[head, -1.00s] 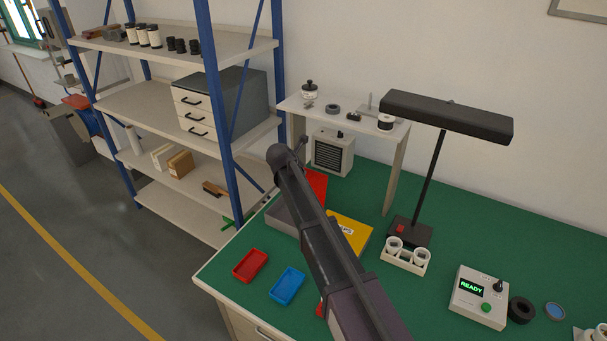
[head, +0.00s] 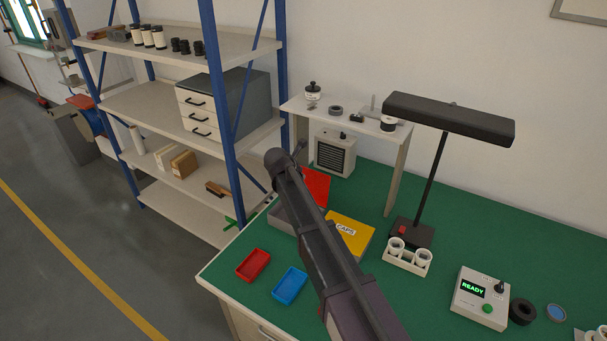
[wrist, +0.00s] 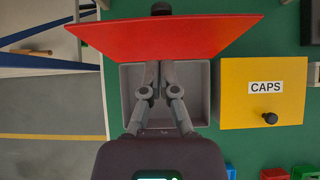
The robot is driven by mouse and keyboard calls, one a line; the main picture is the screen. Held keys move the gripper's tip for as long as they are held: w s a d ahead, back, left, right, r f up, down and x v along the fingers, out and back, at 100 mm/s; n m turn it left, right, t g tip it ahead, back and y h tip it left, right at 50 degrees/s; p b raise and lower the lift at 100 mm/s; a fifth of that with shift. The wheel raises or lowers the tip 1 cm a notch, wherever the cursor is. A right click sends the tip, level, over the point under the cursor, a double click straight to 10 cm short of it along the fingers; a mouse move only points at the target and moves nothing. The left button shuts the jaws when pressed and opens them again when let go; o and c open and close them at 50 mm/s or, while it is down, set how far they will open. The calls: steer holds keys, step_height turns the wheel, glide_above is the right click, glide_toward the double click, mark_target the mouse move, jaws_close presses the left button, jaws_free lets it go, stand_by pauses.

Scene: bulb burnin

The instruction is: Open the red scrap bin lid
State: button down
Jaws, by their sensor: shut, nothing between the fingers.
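The scrap bin is a grey open-topped box (wrist: 203,97) with a red lid (wrist: 165,35). In the wrist view the lid is raised and tilted at the far side, and the box's inside shows below it. In the head view the red lid (head: 317,184) shows behind my arm, and the grey box (head: 281,217) is partly hidden by the arm. My gripper (wrist: 155,90) is shut and empty, its fingers over the box opening near the lid's lower edge. I cannot tell whether the fingertips touch the lid.
A yellow box labelled CAPS (wrist: 262,93) with a dark knob stands just right of the bin. A red tray (head: 253,265) and a blue tray (head: 290,285) lie in front. A blue-posted shelf (head: 222,110) stands left; a lamp (head: 450,118) stands right.

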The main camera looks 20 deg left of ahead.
steer(key=p+v, duration=0.8)
steer(key=v, duration=0.2)
steer(key=shift+s+r, duration=0.15)
steer(key=shift+r, duration=0.2)
stand_by(0.4)
steer(key=s+d+f+m+g, duration=0.25)
steer(key=d+m, duration=0.55)
steer(key=d, duration=0.5)
steer(key=s+d+f+m+g, duration=0.1)
steer(key=s+d+m+g, duration=0.15)
steer(key=d+m, duration=0.7)
steer(key=s+d+m+g+y, duration=0.1)
steer(key=s+d+m, duration=0.6)
steer(key=d, duration=0.3)
steer(key=s+d+f+m+g+y, duration=0.1)
steer(key=s+d+m+g, duration=0.1)
steer(key=s+d+m, duration=0.5)
steer(key=d+m, duration=0.1)
steer(key=d, duration=0.3)
steer(key=shift+s+d, duration=0.15)
steer(key=shift+s, duration=0.25)
